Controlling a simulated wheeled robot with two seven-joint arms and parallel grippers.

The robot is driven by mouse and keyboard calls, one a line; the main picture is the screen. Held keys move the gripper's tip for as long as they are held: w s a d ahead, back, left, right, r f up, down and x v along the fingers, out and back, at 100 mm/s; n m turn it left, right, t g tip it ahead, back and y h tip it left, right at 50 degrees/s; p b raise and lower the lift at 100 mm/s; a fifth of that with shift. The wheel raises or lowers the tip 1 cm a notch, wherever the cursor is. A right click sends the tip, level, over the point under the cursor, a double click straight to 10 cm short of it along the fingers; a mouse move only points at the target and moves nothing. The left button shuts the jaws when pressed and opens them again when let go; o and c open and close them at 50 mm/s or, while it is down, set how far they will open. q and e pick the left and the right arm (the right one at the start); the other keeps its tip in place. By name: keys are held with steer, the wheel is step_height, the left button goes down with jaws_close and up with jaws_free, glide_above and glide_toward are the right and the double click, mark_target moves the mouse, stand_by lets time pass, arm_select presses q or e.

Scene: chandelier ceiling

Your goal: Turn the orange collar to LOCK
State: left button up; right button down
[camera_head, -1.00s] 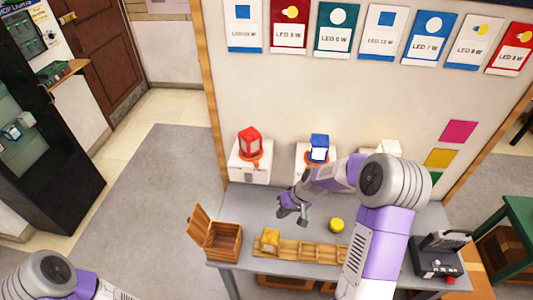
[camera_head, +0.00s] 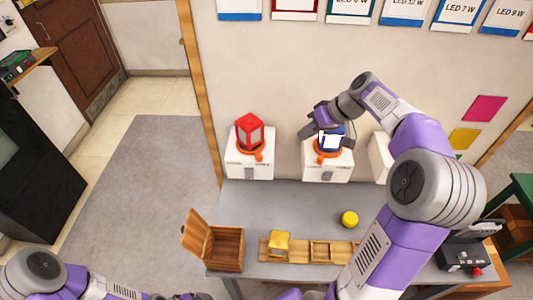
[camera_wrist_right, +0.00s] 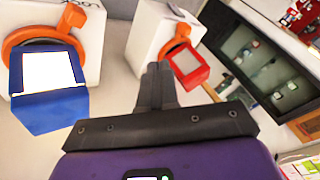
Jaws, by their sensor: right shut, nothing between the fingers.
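In the head view, a blue lantern with a white pane (camera_head: 332,140) sits in an orange collar (camera_head: 327,154) on a white wall box (camera_head: 318,172). A red lantern (camera_head: 249,132) sits in another orange collar (camera_head: 258,154) on the box to its left. My right gripper (camera_head: 310,138) is at the blue lantern, partly covering it; contact cannot be told. In the right wrist view, its fingers (camera_wrist_right: 158,85) are shut and empty, between the blue lantern (camera_wrist_right: 45,90) with its collar (camera_wrist_right: 85,18) and the red lantern (camera_wrist_right: 188,62). Only my left arm's links show.
A grey table (camera_head: 290,206) below holds an open wooden box (camera_head: 228,248), a wooden rack (camera_head: 309,252) with a yellow block (camera_head: 279,240), a yellow round piece (camera_head: 349,218) and a dark device (camera_head: 462,255). A third white box (camera_head: 380,156) stands right, partly behind my arm.

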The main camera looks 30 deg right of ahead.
mark_target(258, 155)
steer(key=x, duration=1.1)
steer(key=shift+w+d+f, duration=0.1)
steer(key=shift+w+d, duration=0.1)
steer(key=a, duration=0.3)
steer(key=shift+w+a+f, duration=0.1)
steer(key=shift+w, duration=0.1)
steer(key=shift+w+a, duration=0.1)
steer(key=shift+a, duration=0.35)
arm_select(q)
steer(key=shift+w+f, duration=0.4)
steer(key=shift+w, duration=0.05)
arm_select(e)
steer(key=shift+a, duration=0.1)
